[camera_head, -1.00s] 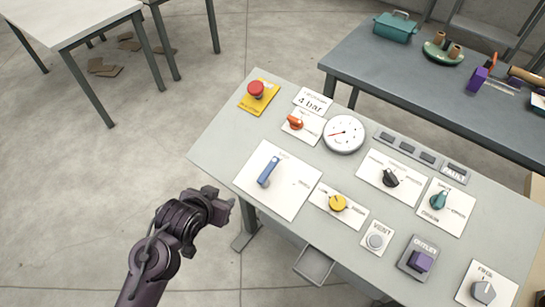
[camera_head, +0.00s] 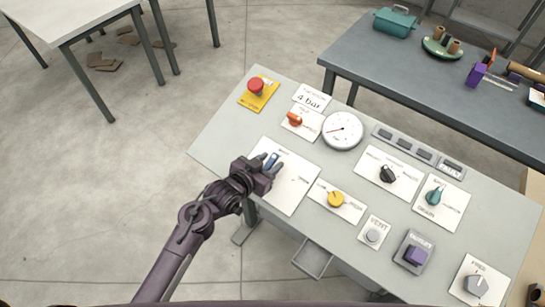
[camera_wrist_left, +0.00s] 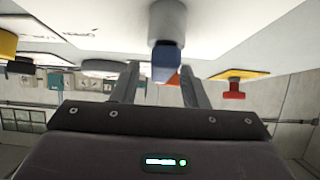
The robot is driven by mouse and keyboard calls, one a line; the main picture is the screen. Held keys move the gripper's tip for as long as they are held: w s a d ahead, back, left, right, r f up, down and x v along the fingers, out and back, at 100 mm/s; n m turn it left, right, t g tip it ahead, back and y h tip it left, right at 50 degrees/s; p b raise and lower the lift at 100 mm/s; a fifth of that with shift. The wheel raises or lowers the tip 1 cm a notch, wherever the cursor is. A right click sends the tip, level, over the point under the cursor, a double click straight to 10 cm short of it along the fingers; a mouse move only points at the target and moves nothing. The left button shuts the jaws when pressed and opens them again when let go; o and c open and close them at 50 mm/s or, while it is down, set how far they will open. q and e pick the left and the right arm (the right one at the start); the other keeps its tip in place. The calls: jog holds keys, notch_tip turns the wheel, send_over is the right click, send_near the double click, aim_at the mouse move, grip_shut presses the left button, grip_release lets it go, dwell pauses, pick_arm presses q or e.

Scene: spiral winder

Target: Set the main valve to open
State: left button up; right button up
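The main valve is a blue lever (camera_head: 272,158) on a white plate (camera_head: 293,189) at the left part of the sloped panel. My left gripper (camera_head: 270,167) is over the lever and hides most of it in the head view. In the left wrist view the blue handle (camera_wrist_left: 165,62) hangs from its round grey hub (camera_wrist_left: 167,20), between the two spread fingers (camera_wrist_left: 161,84). A gap shows on both sides of the handle, so the gripper is open. A dark part at the lower right corner may be my right gripper (camera_head: 536,293); its fingers cannot be made out.
A red emergency button (camera_head: 256,86), an orange knob (camera_head: 295,119) and a round gauge (camera_head: 342,131) sit beyond the lever. A yellow knob (camera_head: 336,200) is to its right. A grey workbench (camera_head: 400,75) stands behind the panel (camera_head: 225,125).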

pick_arm(q)
jog(key=shift+x, duration=0.95)
grip_shut()
